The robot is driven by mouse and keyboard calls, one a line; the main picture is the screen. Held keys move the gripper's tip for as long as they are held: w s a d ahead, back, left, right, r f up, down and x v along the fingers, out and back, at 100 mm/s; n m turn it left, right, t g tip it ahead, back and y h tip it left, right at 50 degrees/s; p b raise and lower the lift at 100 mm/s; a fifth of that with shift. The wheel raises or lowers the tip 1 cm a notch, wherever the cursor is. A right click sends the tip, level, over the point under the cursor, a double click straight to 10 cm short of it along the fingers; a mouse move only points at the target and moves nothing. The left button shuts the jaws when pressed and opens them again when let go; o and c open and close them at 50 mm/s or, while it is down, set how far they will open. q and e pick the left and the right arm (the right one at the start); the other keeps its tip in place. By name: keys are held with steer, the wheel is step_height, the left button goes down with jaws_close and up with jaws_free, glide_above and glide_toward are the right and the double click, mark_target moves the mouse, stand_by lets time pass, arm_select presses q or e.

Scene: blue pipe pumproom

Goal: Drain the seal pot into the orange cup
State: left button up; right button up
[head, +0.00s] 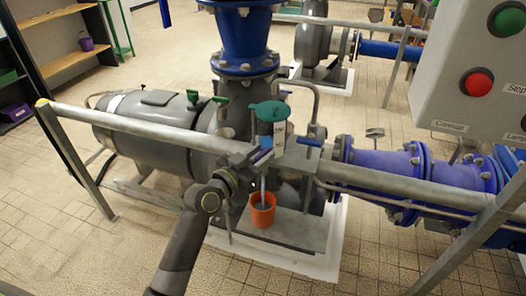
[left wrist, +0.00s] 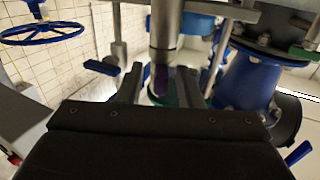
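The orange cup (head: 263,211) stands upright on the pump's grey base, below a thin pale vertical tube. Above it, a small pale vessel with a teal round lid (head: 270,111), which looks like the seal pot, sits behind the grey rail. My left gripper (head: 256,160) is at the rail, above the cup and just below the vessel. In the left wrist view its two fingers (left wrist: 160,88) stand apart, with a grey vertical cylinder (left wrist: 166,28) and a dark purple part between or beyond them. Contact is not clear. My right gripper is not in view.
The grey rail (head: 130,125) crosses in front of the pump. Blue flanged pipes (head: 385,172) run right, and a blue lever (head: 308,142) lies near the rail. A control box (head: 475,70) hangs at the upper right. Tiled floor is free at the front left.

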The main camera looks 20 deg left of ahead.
arm_select(q)
steer(key=shift+x, duration=0.75)
steer(key=shift+c, duration=0.4)
jaws_close()
